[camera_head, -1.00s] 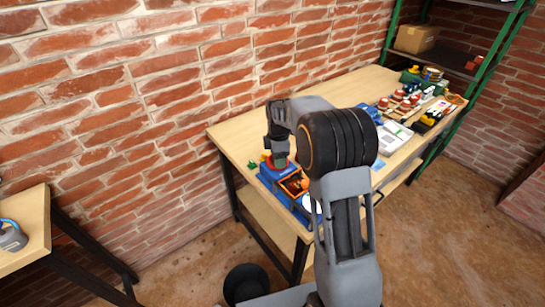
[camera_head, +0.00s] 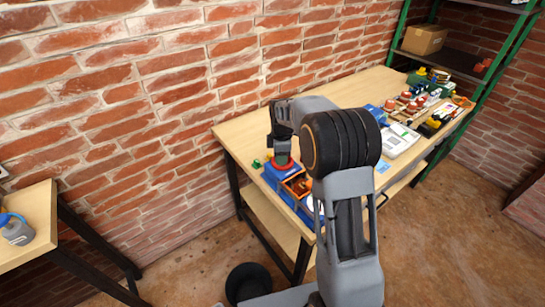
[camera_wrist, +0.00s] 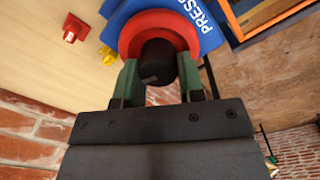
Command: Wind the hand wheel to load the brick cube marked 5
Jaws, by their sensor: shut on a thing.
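A blue press (camera_head: 273,176) stands at the left end of the workbench; its lettering begins "PRESS" on the blue surface in the wrist view (camera_wrist: 203,22). Its red hand wheel (camera_wrist: 135,36) has a black knob (camera_wrist: 157,60) at its middle. My gripper (camera_wrist: 158,84) is shut on this knob, with a green finger on each side. In the head view my gripper (camera_head: 282,160) is at the red wheel, and my arm hides part of the press. An orange-framed opening (camera_head: 297,185) shows orange-brown contents; I cannot read a 5 on any cube.
A small green piece (camera_head: 256,163) lies left of the press. A green-framed shelf (camera_head: 510,45) holds a cardboard box (camera_head: 424,39). Another table (camera_head: 35,205) stands left.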

